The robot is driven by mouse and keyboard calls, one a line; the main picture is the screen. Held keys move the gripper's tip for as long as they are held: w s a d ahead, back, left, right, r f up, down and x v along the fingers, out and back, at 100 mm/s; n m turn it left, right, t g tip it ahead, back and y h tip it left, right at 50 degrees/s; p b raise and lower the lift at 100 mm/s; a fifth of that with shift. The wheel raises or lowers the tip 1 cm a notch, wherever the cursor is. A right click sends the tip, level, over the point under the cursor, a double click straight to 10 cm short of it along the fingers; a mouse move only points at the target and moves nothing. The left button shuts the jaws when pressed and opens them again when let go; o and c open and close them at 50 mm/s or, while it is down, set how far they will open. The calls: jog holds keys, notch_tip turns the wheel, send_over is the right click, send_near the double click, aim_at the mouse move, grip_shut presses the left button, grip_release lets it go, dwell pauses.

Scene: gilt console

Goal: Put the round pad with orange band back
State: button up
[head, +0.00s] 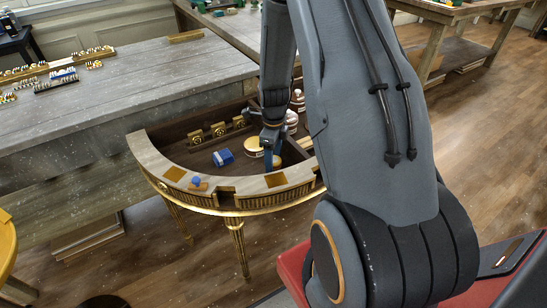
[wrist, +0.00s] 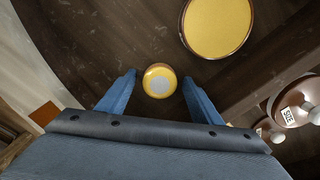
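In the wrist view a small round pad (wrist: 160,81) with an orange-yellow band and a pale grey centre lies on the dark wood inside the curved console. My gripper (wrist: 159,77) is open, with one blue finger on each side of the pad. A gap shows between the pad and each finger, so they look apart. The height of the fingertips over the wood is hard to tell. In the head view my gripper (head: 271,152) reaches down into the console, and the pad is mostly hidden there.
A larger round gold-topped tin (wrist: 217,25) lies close beyond the right finger. White-labelled bottles (wrist: 292,112) stand to the right past a divider. A blue block (head: 223,157) sits left inside the console. The curved console rim (head: 228,200) bounds the front.

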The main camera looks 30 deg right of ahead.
notch_tip(320, 180, up, 11)
jog(key=b, duration=0.3)
jog(key=s+a+r+n, duration=0.3)
jog(key=s+a+n, duration=0.4)
jog(key=n, duration=0.7)
jog(key=s+a+r+n, duration=0.3)
jog(key=s+a+n, duration=0.5)
jog(key=n, duration=0.5)
jog(key=shift+r+n+t, duration=0.25)
jog(key=shift+n+t, duration=0.15)
